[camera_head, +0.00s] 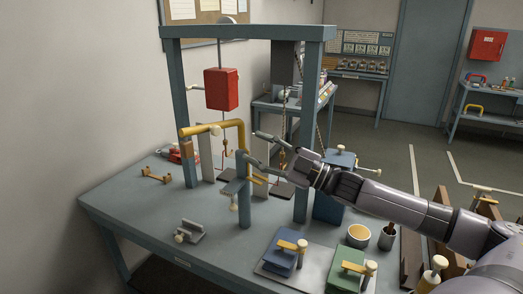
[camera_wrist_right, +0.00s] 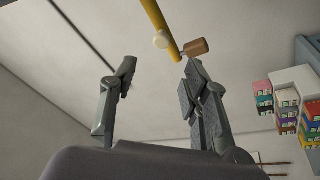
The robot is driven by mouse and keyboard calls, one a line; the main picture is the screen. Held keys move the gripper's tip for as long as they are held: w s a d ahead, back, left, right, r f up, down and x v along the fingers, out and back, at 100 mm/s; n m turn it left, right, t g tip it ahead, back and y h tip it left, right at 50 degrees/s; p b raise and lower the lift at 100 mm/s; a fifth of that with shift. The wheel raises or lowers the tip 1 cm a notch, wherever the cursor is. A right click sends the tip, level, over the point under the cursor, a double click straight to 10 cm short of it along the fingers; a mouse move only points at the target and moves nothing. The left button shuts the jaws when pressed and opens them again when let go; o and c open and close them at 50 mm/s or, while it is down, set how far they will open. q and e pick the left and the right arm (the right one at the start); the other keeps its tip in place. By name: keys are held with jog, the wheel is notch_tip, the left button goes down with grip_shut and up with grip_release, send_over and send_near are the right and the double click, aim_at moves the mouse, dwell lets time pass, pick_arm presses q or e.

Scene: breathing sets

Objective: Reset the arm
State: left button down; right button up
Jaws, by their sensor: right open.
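My right arm (camera_head: 385,199) reaches in from the right side of the head view, across the workbench. Its gripper (camera_head: 253,147) is open, its fingers pointing left near the bent yellow bar (camera_head: 230,125) of the rig. In the right wrist view the open gripper (camera_wrist_right: 160,75) has a clear gap and holds nothing. I cannot tell whether a finger touches the bar. My left gripper is in neither view.
A blue-grey frame (camera_head: 247,32) stands over the bench (camera_head: 150,215), with a red block (camera_head: 221,89) hanging from it and chains near my gripper. Blue (camera_head: 280,258) and green (camera_head: 348,277) blocks with yellow handles and a cup (camera_head: 358,236) stand at the front.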

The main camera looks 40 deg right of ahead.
jog(key=shift+s+f, duration=0.1)
dwell(0.6)
notch_tip(320, 180, down, 16)
jog(key=s+d+m+g+h, duration=0.1)
jog(key=s+m+g+h, duration=0.1)
jog(key=m+h, duration=0.45)
jog(key=s+a+f+m+g+h, duration=0.2)
jog(key=s+a+f+g, duration=0.15)
jog(key=f, duration=0.45)
jog(key=s+a+f+m+g+h, duration=0.2)
jog(key=s+a+f, duration=0.15)
jog(key=f, duration=0.45)
jog(key=s+a+f+m+g+y, duration=0.1)
jog(key=s+a+f+g, duration=0.25)
jog(key=s+a, duration=0.45)
jog(key=s+a+f+m+g, duration=0.15)
jog(key=s+a+g, duration=0.25)
jog(key=s+a, duration=0.4)
notch_tip(320, 180, down, 30)
jog(key=s+g+b, duration=0.2)
jog(key=s+d+f, duration=0.3)
jog(key=s+f, duration=1.2)
jog(key=s, duration=0.1)
jog(key=shift+s+f+n+g+b, duration=0.15)
jog(key=shift+f+n+g+b, duration=0.2)
jog(key=shift+g+b, duration=0.1)
